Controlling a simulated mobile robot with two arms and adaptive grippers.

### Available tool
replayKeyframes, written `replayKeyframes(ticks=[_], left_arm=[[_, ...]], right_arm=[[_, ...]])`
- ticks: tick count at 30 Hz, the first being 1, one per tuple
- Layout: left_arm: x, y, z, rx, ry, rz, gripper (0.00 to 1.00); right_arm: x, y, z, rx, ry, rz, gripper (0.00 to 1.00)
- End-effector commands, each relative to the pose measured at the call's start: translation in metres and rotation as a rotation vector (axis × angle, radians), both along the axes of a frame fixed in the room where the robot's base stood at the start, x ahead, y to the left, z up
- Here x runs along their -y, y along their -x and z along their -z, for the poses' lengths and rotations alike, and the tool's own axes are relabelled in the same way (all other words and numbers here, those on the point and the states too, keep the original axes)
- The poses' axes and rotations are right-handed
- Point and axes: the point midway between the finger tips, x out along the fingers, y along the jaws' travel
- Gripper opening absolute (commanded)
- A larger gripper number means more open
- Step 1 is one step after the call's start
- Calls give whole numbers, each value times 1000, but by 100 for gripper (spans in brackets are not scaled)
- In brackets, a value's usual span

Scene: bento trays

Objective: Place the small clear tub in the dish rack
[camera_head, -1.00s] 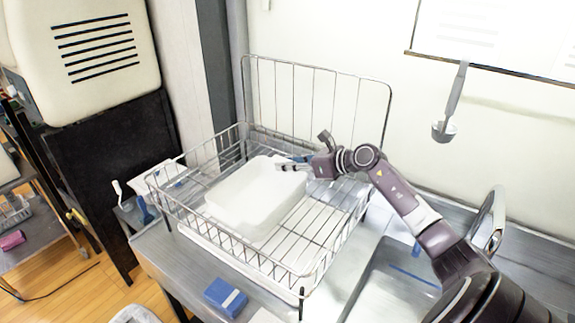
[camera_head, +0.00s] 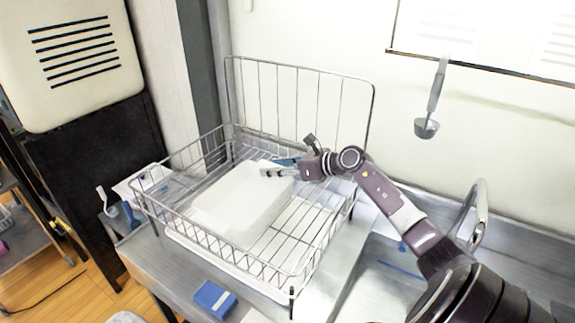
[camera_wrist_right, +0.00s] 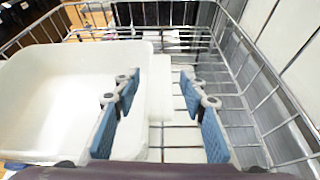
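The tub (camera_head: 232,205), a whitish open box, lies inside the wire dish rack (camera_head: 262,268), towards its left and middle. It also shows at the left of the right wrist view (camera_wrist_right: 50,85). My right gripper (camera_head: 268,172) is at the tub's back right edge. In the right wrist view my right gripper (camera_wrist_right: 162,115) has its two blue-padded fingers spread apart. The left finger is over the tub's inner side and the right finger is outside its right wall, with a gap to the wall. My left gripper is not in view.
A sink (camera_head: 385,285) with a tap (camera_head: 478,215) is to the right of the rack. A blue block (camera_head: 214,299) lies on the counter in front. A ladle (camera_head: 430,105) hangs on the back wall. The rack's right part is free.

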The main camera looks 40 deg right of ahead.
Motion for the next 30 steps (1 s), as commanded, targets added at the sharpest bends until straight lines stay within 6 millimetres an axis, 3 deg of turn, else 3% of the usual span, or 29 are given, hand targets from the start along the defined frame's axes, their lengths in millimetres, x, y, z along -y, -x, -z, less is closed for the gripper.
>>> replayKeyframes(ticks=[18, 30], left_arm=[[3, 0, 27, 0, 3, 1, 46], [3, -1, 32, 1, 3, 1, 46]], right_arm=[[23, 77, -30, -4, 2, -2, 39], [31, 101, -45, -1, 0, -1, 39]])
